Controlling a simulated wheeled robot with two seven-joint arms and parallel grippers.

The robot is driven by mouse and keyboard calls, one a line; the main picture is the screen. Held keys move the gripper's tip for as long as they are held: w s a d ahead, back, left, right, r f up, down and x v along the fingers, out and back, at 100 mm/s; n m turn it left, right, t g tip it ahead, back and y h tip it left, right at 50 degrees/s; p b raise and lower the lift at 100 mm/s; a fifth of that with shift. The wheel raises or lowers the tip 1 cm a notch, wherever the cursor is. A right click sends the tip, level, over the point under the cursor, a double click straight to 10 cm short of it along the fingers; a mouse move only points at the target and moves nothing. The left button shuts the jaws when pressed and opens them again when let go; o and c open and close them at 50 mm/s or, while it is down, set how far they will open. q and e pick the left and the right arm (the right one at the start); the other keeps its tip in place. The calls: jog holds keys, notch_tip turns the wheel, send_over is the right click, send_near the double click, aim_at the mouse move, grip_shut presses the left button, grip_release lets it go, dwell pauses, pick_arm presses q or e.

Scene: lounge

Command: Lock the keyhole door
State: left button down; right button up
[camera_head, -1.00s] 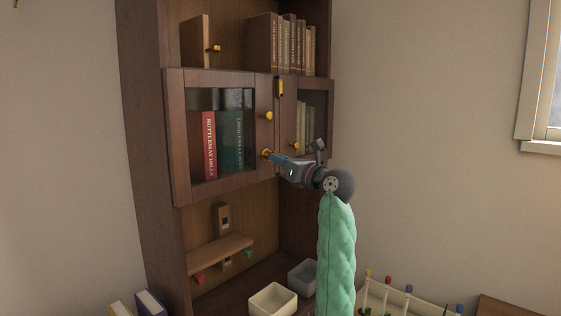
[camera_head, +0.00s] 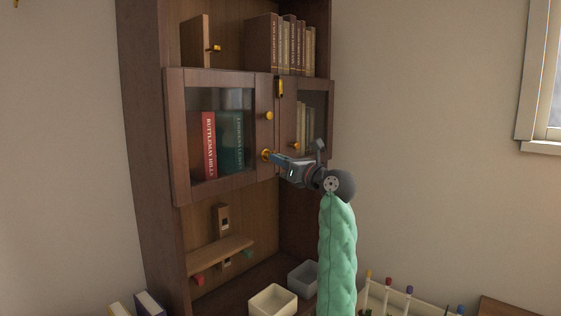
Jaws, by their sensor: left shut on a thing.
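The glass-fronted cabinet door (camera_head: 183,150) is on the left of the bookcase, with a gold knob (camera_head: 269,115) on its right stile. Below the knob is a gold keyhole fitting (camera_head: 265,154). My left gripper (camera_head: 276,158), on the arm with the green sleeve, is at this fitting and shut on a small gold piece, apparently the key. The fingers hide most of the key, so I cannot tell how deep it sits. The door looks closed or nearly so against the frame. My right gripper is not in view.
A second glass door (camera_head: 318,110) with a gold knob stands right of the first. A cream box (camera_head: 272,301) and a grey box (camera_head: 302,277) are below. A rack with colored-top pegs (camera_head: 410,297) stands at lower right.

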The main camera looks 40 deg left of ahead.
pick_arm(q)
jog(key=c, duration=1.6)
grip_release()
jog(key=shift+w+f, duration=0.1)
jog(key=shift+o, duration=1.3)
jog(key=shift+w+a+f, duration=0.1)
jog(key=shift+w, duration=0.05)
jog(key=o, duration=0.4)
jog(key=shift+r+b+v, duration=0.2)
jog(key=shift+b+v, duration=0.2)
jog(key=shift+v, duration=0.75)
jog(key=shift+r+b+v, duration=0.25)
jog(key=shift+b+v, duration=0.1)
jog(key=shift+v, duration=0.85)
jog(key=shift+r+b+v, duration=0.2)
jog(key=shift+b+v, duration=0.2)
jog(key=shift+v, duration=0.75)
jog(key=shift+r, duration=0.1)
